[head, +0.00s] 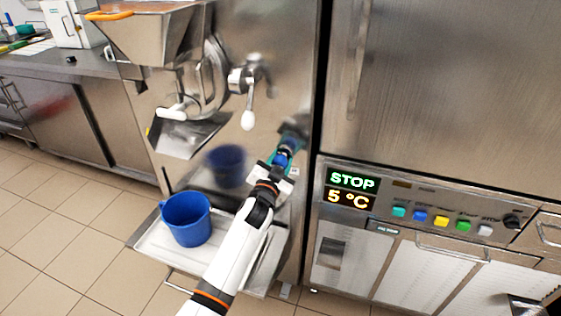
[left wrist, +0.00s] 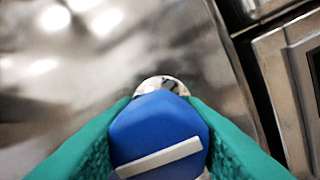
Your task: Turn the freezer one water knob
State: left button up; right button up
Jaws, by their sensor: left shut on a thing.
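The water knob (left wrist: 158,132) is blue with a white bar on its face, and it fills the lower middle of the left wrist view. It sits on a round metal mount on the freezer's steel front. My left gripper (head: 284,158) has teal finger pads, one on each side of the knob, shut on it. In the head view only a little blue of the knob shows between the fingers, so its exact angle is hard to tell there. My right gripper is in neither view.
A blue bucket (head: 186,219) stands on the freezer's tray (head: 158,246), left of my arm. A spout with a white-knobbed lever (head: 248,120) is above. To the right, a panel (head: 350,190) reads STOP and 5 °C beside several coloured buttons.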

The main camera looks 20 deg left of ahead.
pick_arm(q)
jog(key=shift+f, duration=0.15)
jog(key=o, duration=1)
jog(key=s, duration=1.2)
jog(key=shift+f, duration=0.25)
jog(key=shift+a, duration=0.1)
